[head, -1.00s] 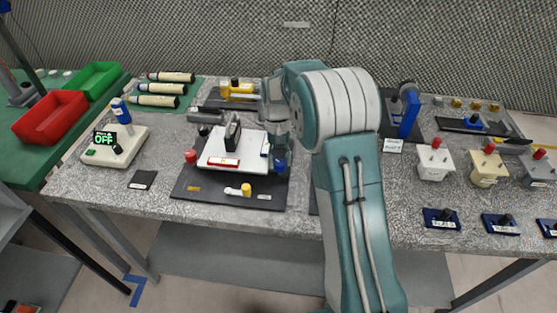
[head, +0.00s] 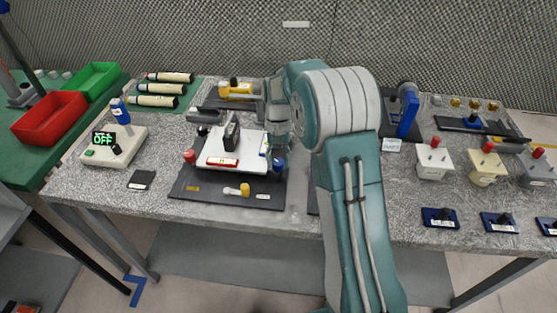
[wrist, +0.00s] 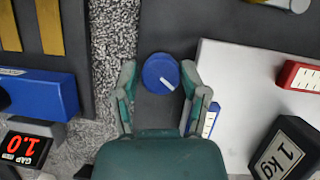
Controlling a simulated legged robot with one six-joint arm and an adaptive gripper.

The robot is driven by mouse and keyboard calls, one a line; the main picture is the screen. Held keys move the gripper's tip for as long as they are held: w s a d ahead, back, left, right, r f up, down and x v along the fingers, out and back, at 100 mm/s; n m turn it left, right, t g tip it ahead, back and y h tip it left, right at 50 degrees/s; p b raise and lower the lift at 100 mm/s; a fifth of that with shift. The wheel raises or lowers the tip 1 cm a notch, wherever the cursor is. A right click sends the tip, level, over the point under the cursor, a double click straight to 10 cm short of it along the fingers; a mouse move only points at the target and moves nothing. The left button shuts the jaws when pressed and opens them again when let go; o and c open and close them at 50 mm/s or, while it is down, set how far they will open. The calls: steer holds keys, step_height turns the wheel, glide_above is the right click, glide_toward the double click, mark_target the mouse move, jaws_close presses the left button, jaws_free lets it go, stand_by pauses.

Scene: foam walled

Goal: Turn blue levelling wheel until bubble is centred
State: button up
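The blue levelling wheel (wrist: 160,73), with a white mark on top, lies between the two fingertips of my gripper (wrist: 158,78) in the wrist view. The fingers are apart, with a clear gap on the left; the right fingertip is very close to the rim, and I cannot tell whether it touches. In the head view the wheel (head: 279,165) shows just below my gripper (head: 277,148). The white plate (head: 205,173) carries a red-framed vial (head: 222,162) and a blue-framed vial (wrist: 210,120). I cannot make out either bubble.
A dark 1 kg weight (wrist: 285,150) stands on the plate. A red wheel (head: 190,156) and a yellow wheel (head: 245,189) sit at other plate edges. In the wrist view, a blue block (wrist: 38,93) and a red-digit display (wrist: 25,148) are at left.

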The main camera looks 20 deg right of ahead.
steer(key=shift+w, duration=0.1)
steer(key=v, duration=0.7)
steer(key=shift+r, duration=0.35)
steer(key=shift+w+r, duration=0.1)
steer(key=s+r+n+t, duration=0.1)
steer(key=s+r+t, duration=0.4)
steer(key=s+r, duration=0.8)
steer(key=s+f+n+t+h, duration=0.1)
steer(key=s+t, duration=0.4)
steer(key=s, duration=1.1)
steer(key=shift+s+a+f+n, duration=0.15)
steer(key=shift+a+f+n, duration=0.2)
steer(key=shift+f, duration=0.35)
